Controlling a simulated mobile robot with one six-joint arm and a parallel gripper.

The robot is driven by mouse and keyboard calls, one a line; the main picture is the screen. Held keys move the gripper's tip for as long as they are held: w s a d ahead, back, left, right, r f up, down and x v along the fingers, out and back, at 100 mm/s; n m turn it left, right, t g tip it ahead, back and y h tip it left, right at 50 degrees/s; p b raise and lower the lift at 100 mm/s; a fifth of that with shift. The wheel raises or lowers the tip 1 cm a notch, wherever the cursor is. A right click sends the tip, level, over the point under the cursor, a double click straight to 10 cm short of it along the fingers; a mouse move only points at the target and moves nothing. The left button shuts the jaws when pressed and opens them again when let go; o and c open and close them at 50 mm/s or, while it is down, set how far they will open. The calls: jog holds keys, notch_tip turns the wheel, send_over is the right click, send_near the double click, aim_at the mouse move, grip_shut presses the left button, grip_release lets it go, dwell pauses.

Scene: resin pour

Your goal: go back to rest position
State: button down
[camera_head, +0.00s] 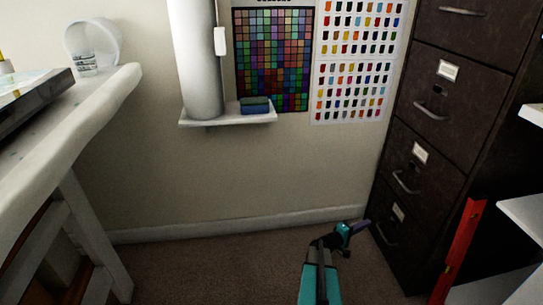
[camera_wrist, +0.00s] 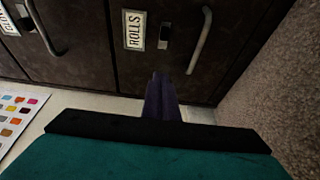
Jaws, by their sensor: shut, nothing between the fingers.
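My gripper (camera_head: 365,224) shows low in the head view, at the end of my teal arm, in front of the lower drawers of a dark filing cabinet. In the wrist view my gripper (camera_wrist: 160,78) shows as dark purple fingers close together, with nothing held. The fingers point toward a cabinet drawer with a label reading ROLLS. I cannot tell the exact gap between the fingertips and the drawer front.
The dark filing cabinet (camera_head: 431,85) stands at the right, beside a red upright part (camera_head: 464,245). A white table (camera_head: 95,110) is at the left. A small wall shelf (camera_head: 225,117) holds a blue-green block (camera_head: 255,104). Carpet (camera_head: 220,270) between is clear.

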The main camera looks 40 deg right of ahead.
jog(key=w+a+r+n+t+p, duration=0.2)
jog(key=w+a+r+p, duration=0.25)
jog(key=w, duration=0.25)
jog(key=w+a+r+n+t+p, duration=0.1)
jog(key=w+a+r+t+p, duration=0.1)
jog(key=w+a+r+p, duration=0.35)
jog(key=w+a+r+t+y+p, duration=0.1)
jog(key=w+a+p, duration=0.2)
jog(key=a+p, duration=0.35)
jog(key=w+a+r+y+p, duration=0.1)
jog(key=w+a+y+p, duration=0.2)
jog(key=a, duration=0.6)
jog(key=s+a+r+g+y+p, duration=0.1)
jog(key=s+a+y+p, duration=0.3)
jog(key=a, duration=1)
jog(key=s+a+r+g+y+p, duration=0.1)
jog(key=s+a+g+y+p, duration=0.2)
jog(key=s+a, duration=0.7)
jog(key=s+a+r+g+y+p, duration=0.2)
jog(key=s+a+y+p, duration=0.4)
jog(key=a, duration=1.3)
jog(key=s+p, duration=0.1)
jog(key=p, duration=0.1)
jog(key=shift+s+a+y+p, duration=0.25)
jog(key=shift+s+y+p, duration=0.05)
jog(key=shift+p, duration=0.05)
